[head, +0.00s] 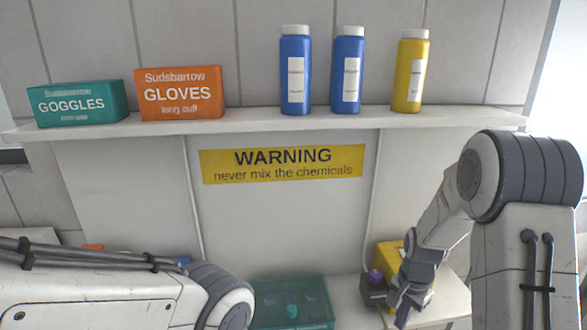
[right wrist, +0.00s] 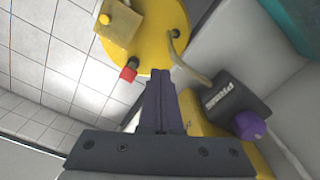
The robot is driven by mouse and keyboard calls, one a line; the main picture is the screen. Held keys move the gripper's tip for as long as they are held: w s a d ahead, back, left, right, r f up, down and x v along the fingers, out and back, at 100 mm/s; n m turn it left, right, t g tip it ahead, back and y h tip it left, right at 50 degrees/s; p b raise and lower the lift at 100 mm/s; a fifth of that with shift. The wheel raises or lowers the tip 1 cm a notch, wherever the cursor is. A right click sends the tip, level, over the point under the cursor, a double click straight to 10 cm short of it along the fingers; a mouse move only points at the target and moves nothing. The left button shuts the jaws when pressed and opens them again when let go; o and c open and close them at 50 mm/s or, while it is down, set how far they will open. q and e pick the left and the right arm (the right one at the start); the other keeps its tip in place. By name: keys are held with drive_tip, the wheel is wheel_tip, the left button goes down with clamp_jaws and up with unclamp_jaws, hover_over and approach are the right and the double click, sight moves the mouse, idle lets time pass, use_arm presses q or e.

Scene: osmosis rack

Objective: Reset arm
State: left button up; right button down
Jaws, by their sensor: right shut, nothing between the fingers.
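My right gripper (head: 402,308) is low at the right in the head view, in front of a yellow unit (head: 390,252) with a dark block and a purple knob (head: 376,276). In the right wrist view its two dark fingers (right wrist: 160,78) are together with nothing between them. They appear apart from the dark block (right wrist: 238,108) with the purple knob (right wrist: 250,126), which lies to their right. My left arm crosses the lower left of the head view; its gripper is out of view.
A shelf (head: 230,124) holds a goggles box (head: 78,103), a gloves box (head: 180,93), two blue bottles (head: 295,70) and a yellow bottle (head: 411,72). A teal see-through container (head: 292,304) is below the warning sign (head: 282,164). The wrist view shows a yellow round body (right wrist: 150,30) and red knob (right wrist: 128,74).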

drive_tip(key=s+a+r+n, duration=0.2)
drive_tip(key=a+r+n, duration=0.1)
drive_tip(key=a, duration=0.3)
drive_tip(key=s+a+r+n, duration=0.3)
drive_tip(key=a, duration=0.3)
drive_tip(key=s+a+r+n+b, duration=0.1)
drive_tip(key=s+a+r+n, duration=0.1)
drive_tip(key=s+a+n, duration=0.3)
drive_tip(key=s+a+r+n+y+b, duration=0.1)
drive_tip(key=s+a+r+n, duration=0.2)
drive_tip(key=s, duration=1)
drive_tip(key=a+n, duration=0.2)
drive_tip(key=n, duration=0.2)
drive_tip(key=shift+n, duration=0.4)
drive_tip(key=shift+a, duration=0.1)
